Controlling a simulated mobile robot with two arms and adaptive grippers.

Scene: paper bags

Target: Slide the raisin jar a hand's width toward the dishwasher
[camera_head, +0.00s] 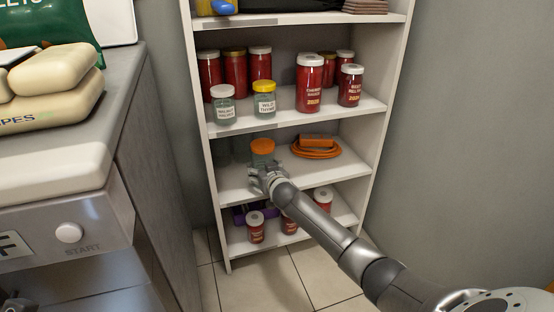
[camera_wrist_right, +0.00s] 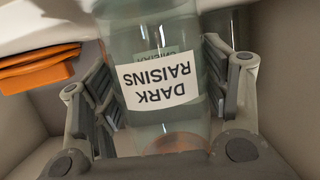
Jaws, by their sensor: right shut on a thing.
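The raisin jar (camera_head: 262,147), clear glass with an orange lid, stands on the third shelf down in the head view. In the right wrist view the jar (camera_wrist_right: 165,115) shows a white label reading DARK RAISINS, upside down. My right gripper (camera_head: 265,175) is at the front of this shelf, its fingers closed on both sides of the jar. The jar's lower part is hidden behind the gripper in the head view. The dishwasher (camera_head: 69,232), with a START button, is on the left. A dark part at the lower left corner may be my left gripper; its fingers are unclear.
Orange coiled cable (camera_head: 316,148) lies right of the jar on the same shelf. The shelf above holds red jars and two clear jars, including one with a yellow lid (camera_head: 264,86). Red-filled jars (camera_head: 255,228) stand below. The shelf unit's left side panel (camera_head: 203,135) bounds the shelf.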

